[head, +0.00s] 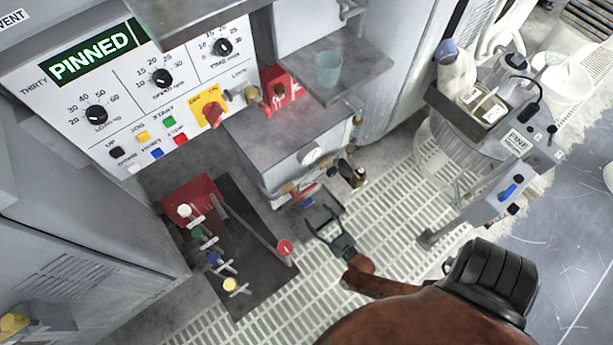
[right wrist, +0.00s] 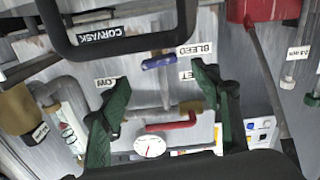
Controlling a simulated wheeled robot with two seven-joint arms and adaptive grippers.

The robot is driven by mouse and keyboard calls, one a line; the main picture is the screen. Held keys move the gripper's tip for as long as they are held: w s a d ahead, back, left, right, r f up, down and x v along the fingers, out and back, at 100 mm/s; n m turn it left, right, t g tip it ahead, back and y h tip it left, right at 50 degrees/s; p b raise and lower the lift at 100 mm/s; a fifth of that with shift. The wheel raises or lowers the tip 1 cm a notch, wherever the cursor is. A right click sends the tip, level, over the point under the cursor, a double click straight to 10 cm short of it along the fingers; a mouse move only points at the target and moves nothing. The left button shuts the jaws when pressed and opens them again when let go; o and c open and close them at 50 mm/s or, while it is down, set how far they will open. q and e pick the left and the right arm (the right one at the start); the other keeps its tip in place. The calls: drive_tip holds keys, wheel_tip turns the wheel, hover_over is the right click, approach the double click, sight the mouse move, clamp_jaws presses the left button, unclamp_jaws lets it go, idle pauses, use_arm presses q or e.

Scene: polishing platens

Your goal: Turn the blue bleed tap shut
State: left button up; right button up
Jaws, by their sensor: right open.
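The blue bleed tap (right wrist: 158,62) shows in the right wrist view as a short blue handle beside an upside-down BLEED label (right wrist: 193,50). It lies nearly level in the picture, across the line of a grey pipe (right wrist: 165,92). My right gripper (right wrist: 160,78) is open, with green-padded fingers on either side of the pipe and the tap beyond them. Nothing is between the fingers, and I see no contact with the tap. My left gripper is not in view.
A red-handled tap (right wrist: 172,124) and a round gauge (right wrist: 150,146) are close to the fingers. A red-ended lever (head: 284,247) rises from the dark plate at left. Open grating (head: 390,215) lies right of the cabinet.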

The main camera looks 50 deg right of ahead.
sight(307, 202)
drive_tip(key=b+x, duration=0.2)
drive_tip(key=x, duration=0.5)
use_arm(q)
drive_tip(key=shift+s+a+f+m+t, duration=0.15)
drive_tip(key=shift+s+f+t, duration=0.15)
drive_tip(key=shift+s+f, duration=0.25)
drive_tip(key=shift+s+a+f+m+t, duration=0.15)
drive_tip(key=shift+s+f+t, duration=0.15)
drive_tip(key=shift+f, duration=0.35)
use_arm(e)
drive_tip(key=shift+w+d, duration=0.1)
drive_tip(key=shift+w, duration=0.2)
drive_tip(key=shift+c, duration=0.3)
